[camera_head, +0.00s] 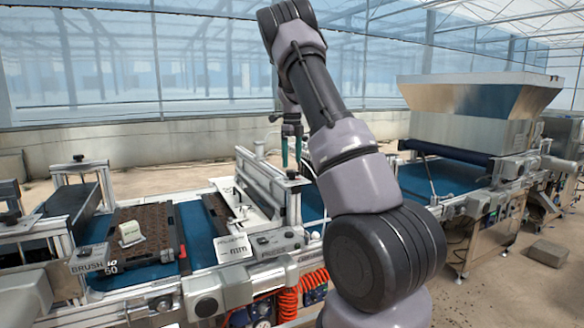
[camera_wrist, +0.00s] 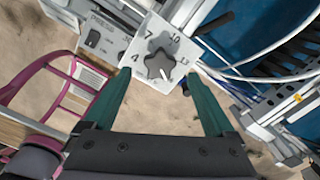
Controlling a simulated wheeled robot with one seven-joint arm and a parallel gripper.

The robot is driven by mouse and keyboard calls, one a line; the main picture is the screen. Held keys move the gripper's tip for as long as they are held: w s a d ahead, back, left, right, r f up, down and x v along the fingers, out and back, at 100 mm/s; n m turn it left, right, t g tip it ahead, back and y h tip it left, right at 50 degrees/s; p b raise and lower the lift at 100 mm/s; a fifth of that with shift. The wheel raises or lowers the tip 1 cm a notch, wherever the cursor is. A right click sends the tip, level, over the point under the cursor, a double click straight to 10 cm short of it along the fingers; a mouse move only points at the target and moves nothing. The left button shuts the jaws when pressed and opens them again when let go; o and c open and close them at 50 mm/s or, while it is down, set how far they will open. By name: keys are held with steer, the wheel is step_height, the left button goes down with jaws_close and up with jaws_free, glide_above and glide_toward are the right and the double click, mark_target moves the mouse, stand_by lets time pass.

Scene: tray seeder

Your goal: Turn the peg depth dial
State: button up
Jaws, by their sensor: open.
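The dial is a dark star-shaped knob (camera_wrist: 158,65) on a pale square plate marked 4, 7, 10 and 13, in the upper middle of the wrist view. The knob's pointer seems to lean toward the lower right, below the 13. My gripper (camera_wrist: 160,76) is open, with one teal finger at each side of the plate. The knob shows between the fingertips, and no finger appears to touch it. In the head view my gripper (camera_head: 291,165) points down over the middle of the seeder. I cannot make out the dial there.
A grey panel (camera_wrist: 101,38) with a small knob lies beside the plate. Pale cables (camera_wrist: 262,75) run to its right. A metal hopper (camera_head: 475,100) stands at right.

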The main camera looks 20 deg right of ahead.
mark_target(292, 171)
step_height(292, 171, up, 7)
stand_by(0.3)
steer(key=shift+r, duration=0.1)
steer(key=s+a+r+n+t+y, duration=0.1)
steer(key=s+a+r+n, duration=0.25)
steer(key=s, duration=0.25)
steer(key=s+a+r+n+t+y, duration=0.1)
steer(key=s+a+r+n+t, duration=0.1)
steer(key=s+a+r+n, duration=0.25)
steer(key=s+a+r+n+t, duration=0.1)
steer(key=s+a+r+n, duration=0.15)
steer(key=s+n, duration=0.4)
steer(key=s+a+f+n+t, duration=0.1)
steer(key=s+a+n, duration=0.3)
steer(key=s, duration=0.6)
steer(key=s+a+f+n+t, duration=0.1)
steer(key=s+a+n+t, duration=0.1)
steer(key=s+n, duration=0.5)
steer(key=s+a, duration=0.1)
steer(key=s, duration=0.1)
steer(key=shift+s+a, duration=0.4)
